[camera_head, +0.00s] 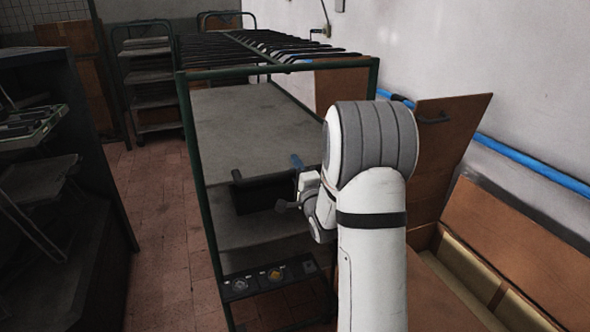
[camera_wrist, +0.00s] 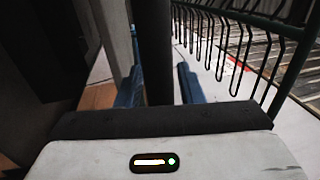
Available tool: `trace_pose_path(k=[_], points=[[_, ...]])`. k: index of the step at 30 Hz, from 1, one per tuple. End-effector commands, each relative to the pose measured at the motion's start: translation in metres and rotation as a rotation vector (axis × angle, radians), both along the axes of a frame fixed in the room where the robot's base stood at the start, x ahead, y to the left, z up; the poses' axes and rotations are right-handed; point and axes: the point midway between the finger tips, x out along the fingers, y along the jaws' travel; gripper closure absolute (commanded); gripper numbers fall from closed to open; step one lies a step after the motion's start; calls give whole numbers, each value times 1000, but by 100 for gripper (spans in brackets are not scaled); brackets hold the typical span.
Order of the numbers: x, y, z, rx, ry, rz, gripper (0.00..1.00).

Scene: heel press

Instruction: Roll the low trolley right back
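A green-framed rack (camera_head: 194,150) with grey shelves (camera_head: 240,120) and a top of dark pegs stands in front of me. I cannot tell for sure whether it is the low trolley. A black box with a dark handle (camera_head: 237,177) sits at its middle. My gripper (camera_head: 297,165) is at the rack's near side, partly hidden by my white arm. In the wrist view the two blue fingers of my gripper (camera_wrist: 158,88) stand apart on either side of a dark bar (camera_wrist: 153,45). A narrow gap shows between the bar and the right finger.
A hooped cart with shelves (camera_head: 150,102) stands at the back. A dark shelf unit (camera_head: 100,180) borders the left. Tiled floor (camera_head: 160,220) is clear between it and the rack. Wooden boxes (camera_head: 520,245) and a blue pipe (camera_head: 540,165) line the right wall.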

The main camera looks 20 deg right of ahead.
Motion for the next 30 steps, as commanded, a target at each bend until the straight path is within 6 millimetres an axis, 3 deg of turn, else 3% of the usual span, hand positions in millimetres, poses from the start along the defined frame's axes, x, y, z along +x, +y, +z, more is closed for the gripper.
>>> trace_pose_path(k=[12,23,30], points=[[0,1,0,0,0,1,100],[1,0,-1,0,1,0,100],[20,-13,-2,0,-2,-18,100]])
